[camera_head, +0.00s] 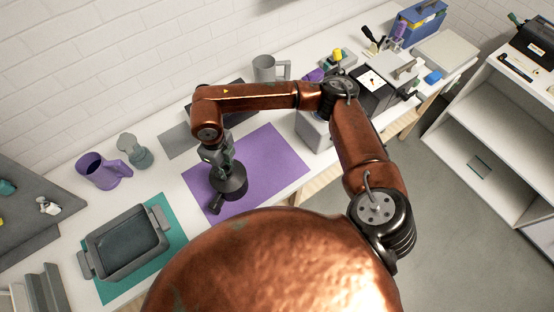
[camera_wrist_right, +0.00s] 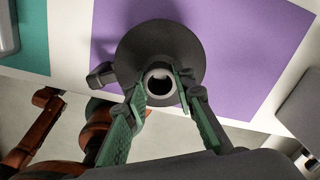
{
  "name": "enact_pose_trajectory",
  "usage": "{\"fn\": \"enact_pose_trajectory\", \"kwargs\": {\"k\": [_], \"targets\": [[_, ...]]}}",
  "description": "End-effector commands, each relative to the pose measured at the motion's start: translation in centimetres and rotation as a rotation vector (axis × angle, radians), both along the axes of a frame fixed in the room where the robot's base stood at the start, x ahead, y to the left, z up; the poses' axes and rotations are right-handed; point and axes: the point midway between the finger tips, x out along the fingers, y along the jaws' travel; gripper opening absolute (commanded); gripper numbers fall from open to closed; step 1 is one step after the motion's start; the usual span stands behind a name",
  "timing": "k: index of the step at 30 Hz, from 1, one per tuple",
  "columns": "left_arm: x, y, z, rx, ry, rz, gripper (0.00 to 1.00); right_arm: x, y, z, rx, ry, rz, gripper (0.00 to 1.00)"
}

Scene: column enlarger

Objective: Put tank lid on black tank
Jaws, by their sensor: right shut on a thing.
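A dark round tank lid (camera_wrist_right: 185,45) with a raised central tube (camera_wrist_right: 160,84) shows in the right wrist view. My right gripper (camera_wrist_right: 164,78) has its green fingers on either side of that tube and is shut on it. In the head view the right gripper (camera_head: 218,158) points down over the purple mat, with the dark lid (camera_head: 232,181) below it. A small dark stub (camera_head: 215,204) sticks out beside the lid and also shows in the wrist view (camera_wrist_right: 101,76). The lid hides what is beneath, so I cannot tell the black tank apart or whether the lid touches it. My left gripper is not visible.
The purple mat (camera_head: 270,155) has free room to the right. A grey tray (camera_head: 125,243) sits on a teal mat (camera_head: 178,233) at the left. A purple jug (camera_head: 100,170) and a grey-green vessel (camera_head: 135,152) stand behind it. A grey mug (camera_head: 265,69) stands near the wall.

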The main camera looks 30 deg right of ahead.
Motion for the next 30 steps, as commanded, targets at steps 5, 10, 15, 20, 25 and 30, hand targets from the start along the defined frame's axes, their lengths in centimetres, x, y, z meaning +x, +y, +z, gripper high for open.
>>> {"fn": "enact_pose_trajectory", "kwargs": {"k": [5,10,15,20,25,30], "targets": [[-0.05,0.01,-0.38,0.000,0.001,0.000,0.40,0.01,-0.01,-0.42,0.000,0.000,0.000,0.00],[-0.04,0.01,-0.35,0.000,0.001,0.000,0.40,0.00,0.00,-0.43,0.000,0.000,0.000,0.00],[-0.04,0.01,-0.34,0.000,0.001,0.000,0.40,-0.01,-0.01,-0.44,0.000,0.000,0.000,0.30],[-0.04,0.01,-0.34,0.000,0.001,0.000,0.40,0.00,0.00,-0.42,0.000,0.000,0.000,0.41],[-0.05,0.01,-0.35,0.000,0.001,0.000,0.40,0.00,0.00,-0.41,0.000,0.000,0.000,0.44],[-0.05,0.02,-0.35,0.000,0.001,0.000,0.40,0.00,0.00,-0.41,0.000,0.000,0.000,0.44]]}}
